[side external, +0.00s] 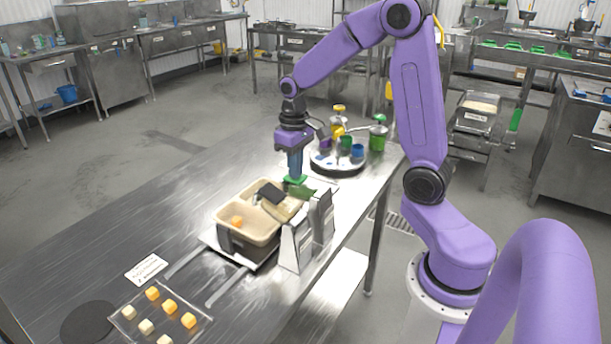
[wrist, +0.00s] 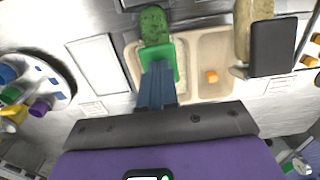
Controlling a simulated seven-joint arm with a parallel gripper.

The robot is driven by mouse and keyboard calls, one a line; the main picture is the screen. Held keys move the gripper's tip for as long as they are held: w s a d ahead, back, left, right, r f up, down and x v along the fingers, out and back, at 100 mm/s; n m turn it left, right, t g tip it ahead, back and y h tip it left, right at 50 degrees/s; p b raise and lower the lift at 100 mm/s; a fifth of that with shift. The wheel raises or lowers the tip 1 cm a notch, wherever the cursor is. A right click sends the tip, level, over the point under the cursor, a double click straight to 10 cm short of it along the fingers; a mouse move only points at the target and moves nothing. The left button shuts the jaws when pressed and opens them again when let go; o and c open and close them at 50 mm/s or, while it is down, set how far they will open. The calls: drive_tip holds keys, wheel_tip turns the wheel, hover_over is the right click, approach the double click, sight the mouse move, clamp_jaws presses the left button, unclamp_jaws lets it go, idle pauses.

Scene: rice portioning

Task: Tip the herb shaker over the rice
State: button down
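My gripper (side external: 295,174) points down above the far end of the two-part beige tray (side external: 224,214). Its blue fingers (wrist: 157,86) look close together on a bright green piece (wrist: 161,58) with a mottled dark green end, which I take to be the herb shaker (wrist: 155,24). In the wrist view it lies over the left compartment of the tray (wrist: 190,66) and hides part of it. I see nothing falling from it. No rice is clearly recognisable. A mottled beige piece (wrist: 242,28) with a black block (wrist: 272,48) lies across the tray's right edge.
An orange cube (wrist: 211,76) is in the right compartment. Two upright grey-sided packs (side external: 297,244) stand close to the tray. A round stand (side external: 337,168) with coloured cups and bottles is beyond. A clear tray with several cubes (side external: 169,306) is near the front.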

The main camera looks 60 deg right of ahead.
drive_tip(key=shift+s+r, duration=0.2)
drive_tip(key=shift+r, duration=0.5)
drive_tip(key=shift+s+r, duration=0.25)
drive_tip(key=shift+r, duration=0.45)
drive_tip(key=shift+s+r, duration=0.2)
drive_tip(key=shift+r, duration=0.5)
drive_tip(key=shift+r, duration=0.1)
wheel_tip(320, 180, up, 6)
drive_tip(key=shift+f, duration=3.1)
drive_tip(key=shift+f, duration=0.7)
drive_tip(key=shift+w+f, duration=0.1)
drive_tip(key=shift+f, duration=0.05)
drive_tip(key=shift+w+f, duration=0.25)
drive_tip(key=shift+f, duration=0.45)
drive_tip(key=shift+w+f, duration=0.25)
drive_tip(key=shift+f, duration=0.45)
drive_tip(key=shift+w+f, duration=0.25)
drive_tip(key=shift+f, duration=0.45)
